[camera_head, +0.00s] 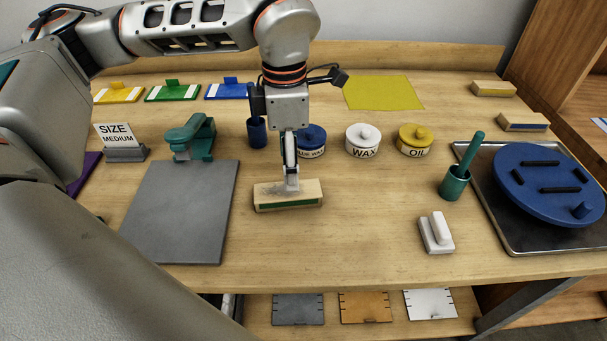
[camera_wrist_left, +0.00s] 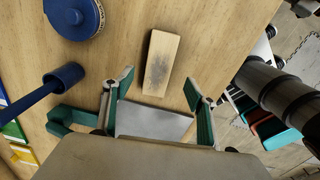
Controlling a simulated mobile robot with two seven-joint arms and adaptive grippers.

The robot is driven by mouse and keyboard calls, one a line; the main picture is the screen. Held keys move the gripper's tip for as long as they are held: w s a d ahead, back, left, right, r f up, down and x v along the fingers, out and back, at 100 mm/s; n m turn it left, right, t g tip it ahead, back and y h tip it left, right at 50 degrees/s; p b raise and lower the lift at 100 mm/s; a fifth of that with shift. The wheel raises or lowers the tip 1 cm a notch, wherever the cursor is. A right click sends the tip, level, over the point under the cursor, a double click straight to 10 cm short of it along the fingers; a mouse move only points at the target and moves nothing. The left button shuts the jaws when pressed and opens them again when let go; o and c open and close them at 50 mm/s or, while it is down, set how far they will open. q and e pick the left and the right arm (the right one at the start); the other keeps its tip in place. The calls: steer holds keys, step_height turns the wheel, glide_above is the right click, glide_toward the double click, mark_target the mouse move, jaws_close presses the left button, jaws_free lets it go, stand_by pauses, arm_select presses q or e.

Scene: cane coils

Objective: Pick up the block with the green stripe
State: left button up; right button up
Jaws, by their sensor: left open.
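The block with the green stripe (camera_head: 288,204) is a pale wooden block lying flat on the table, with the green stripe along its front side. In the left wrist view the block (camera_wrist_left: 161,62) shows its top with a dark smudge; the stripe is not visible there. My left gripper (camera_head: 291,187) points down over the block in the head view and covers part of its top. In the left wrist view the left gripper (camera_wrist_left: 157,85) has its two fingers spread apart, with the block ahead of the gap and nothing held. My right gripper is not in view.
A grey mat (camera_head: 182,215) lies left of the block. A blue-lidded jar (camera_head: 312,135), a WAX jar (camera_head: 363,142) and an OIL jar (camera_head: 414,141) stand behind. Two other blocks, one blue-striped (camera_head: 523,121), lie at the back right. Table front of the block is clear.

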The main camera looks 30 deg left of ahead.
mark_target(288, 195)
arm_select(q)
steer(key=shift+w+f, duration=0.15)
steer(key=shift+f, duration=0.2)
steer(key=shift+s+f, duration=0.15)
steer(key=shift+f, duration=0.4)
steer(key=shift+s+f, duration=0.15)
steer(key=shift+f, duration=0.35)
steer(key=f, duration=0.4)
steer(key=shift+a+f+b, duration=0.1)
steer(key=shift+a+b, duration=0.2)
steer(key=shift+b, duration=0.05)
steer(key=shift+f, duration=0.45)
steer(key=shift+c, duration=1.1)
steer(key=c, duration=1)
steer(key=shift+r, duration=0.1)
steer(key=shift+c, duration=0.2)
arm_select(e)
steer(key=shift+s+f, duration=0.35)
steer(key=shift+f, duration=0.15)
